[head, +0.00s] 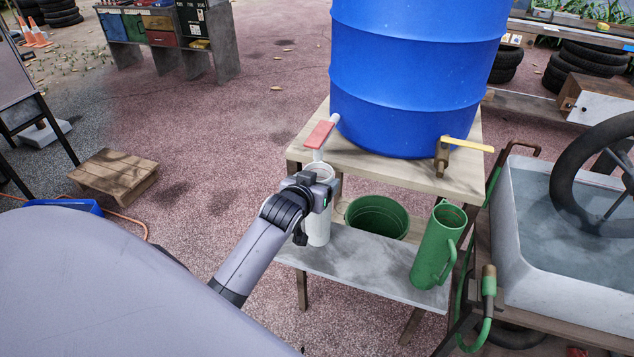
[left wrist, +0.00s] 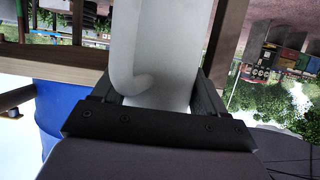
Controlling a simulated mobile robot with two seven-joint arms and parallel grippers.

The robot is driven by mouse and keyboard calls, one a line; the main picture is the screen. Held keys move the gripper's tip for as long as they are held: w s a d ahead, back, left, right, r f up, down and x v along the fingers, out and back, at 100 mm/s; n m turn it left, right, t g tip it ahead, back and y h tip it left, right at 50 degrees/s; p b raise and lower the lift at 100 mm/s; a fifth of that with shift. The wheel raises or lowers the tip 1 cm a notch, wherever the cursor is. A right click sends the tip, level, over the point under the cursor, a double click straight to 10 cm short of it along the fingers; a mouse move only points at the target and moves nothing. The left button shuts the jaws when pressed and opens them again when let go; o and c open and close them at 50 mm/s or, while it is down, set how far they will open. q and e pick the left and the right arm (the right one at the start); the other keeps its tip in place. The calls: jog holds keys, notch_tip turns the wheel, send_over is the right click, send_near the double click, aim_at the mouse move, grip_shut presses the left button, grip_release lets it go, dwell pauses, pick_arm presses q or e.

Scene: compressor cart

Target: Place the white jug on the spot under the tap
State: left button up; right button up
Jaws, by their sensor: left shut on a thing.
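The white jug (head: 317,226) stands upright at the left end of the grey lower shelf (head: 350,262), below the tap with the red handle (head: 319,134). My left gripper (head: 322,190) is shut on the jug; the arm and gripper hide part of its side. In the left wrist view the jug (left wrist: 165,50) fills the space between the fingers. I cannot tell whether its base touches the shelf. The spot itself is hidden. A second tap with a yellow handle (head: 467,144) is on the right of the blue barrel (head: 415,70). My right gripper is not in view.
A green bucket (head: 377,215) is just right of the white jug, and a green jug (head: 438,245) stands at the shelf's right end. A wooden stand (head: 400,168) carries the barrel. A water-filled basin (head: 560,250) with a dark tyre is at the right.

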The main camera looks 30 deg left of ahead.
pick_arm(q)
jog(key=shift+f, duration=0.15)
jog(key=o, duration=1.4)
jog(key=shift+c, duration=0.2)
